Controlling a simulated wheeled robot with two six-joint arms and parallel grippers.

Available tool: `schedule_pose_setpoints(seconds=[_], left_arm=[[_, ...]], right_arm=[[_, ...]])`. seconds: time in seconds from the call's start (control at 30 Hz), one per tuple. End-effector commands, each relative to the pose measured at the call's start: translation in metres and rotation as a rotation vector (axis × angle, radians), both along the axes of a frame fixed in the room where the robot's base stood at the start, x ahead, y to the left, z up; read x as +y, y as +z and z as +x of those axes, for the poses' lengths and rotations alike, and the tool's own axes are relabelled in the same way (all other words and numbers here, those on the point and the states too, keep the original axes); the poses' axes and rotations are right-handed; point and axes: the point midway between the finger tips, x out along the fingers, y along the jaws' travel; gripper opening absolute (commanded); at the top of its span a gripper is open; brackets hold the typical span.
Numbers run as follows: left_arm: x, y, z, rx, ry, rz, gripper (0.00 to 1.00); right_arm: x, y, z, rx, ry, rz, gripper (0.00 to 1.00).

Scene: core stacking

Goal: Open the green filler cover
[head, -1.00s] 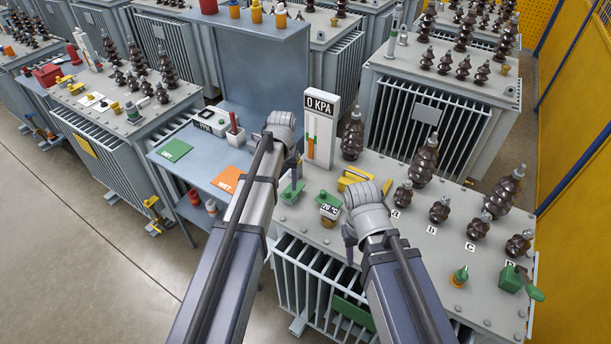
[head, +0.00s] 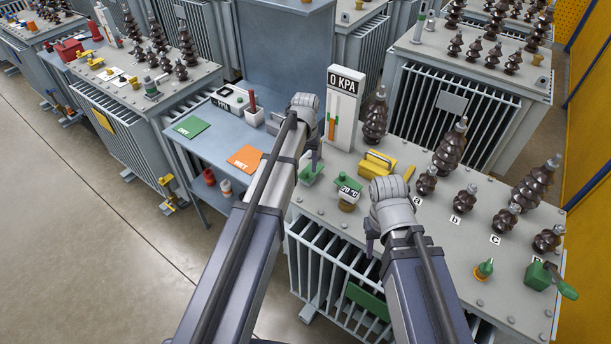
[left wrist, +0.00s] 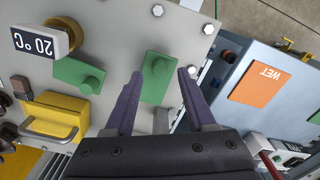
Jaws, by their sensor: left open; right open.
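In the left wrist view this plate (left wrist: 156,72) shows between the fingers. The other green plate, with a round knob (left wrist: 80,75), lies beside it toward the gauge. My left gripper (head: 314,158) is open above the first plate, and its spread fingers (left wrist: 160,75) look empty. Whether they touch the plate is unclear. My right gripper (head: 371,241) hangs near the transformer's front edge, its fingers mostly hidden.
A 0 KPA panel (head: 341,110) stands behind. Dark insulators (head: 449,150) line the right side. A blue bench with an orange WET mat (head: 244,158) is at left.

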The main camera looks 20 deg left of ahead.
Motion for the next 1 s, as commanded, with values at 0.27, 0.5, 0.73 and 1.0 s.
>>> schedule_pose_setpoints(seconds=[0.27,0.5,0.73,1.0], left_arm=[[0.000,-0.026,0.000,0.000,0.000,0.000,0.56],[0.000,-0.024,0.000,0.000,0.000,0.000,0.56],[0.000,-0.024,0.000,0.000,0.000,0.000,0.31],[0.000,-0.024,0.000,0.000,0.000,0.000,0.00]], right_arm=[[0.000,-0.026,0.000,0.000,0.000,0.000,0.45],[0.000,-0.024,0.000,0.000,0.000,0.000,0.45],[0.000,-0.024,0.000,0.000,0.000,0.000,0.45],[0.000,-0.024,0.000,0.000,0.000,0.000,0.45]])
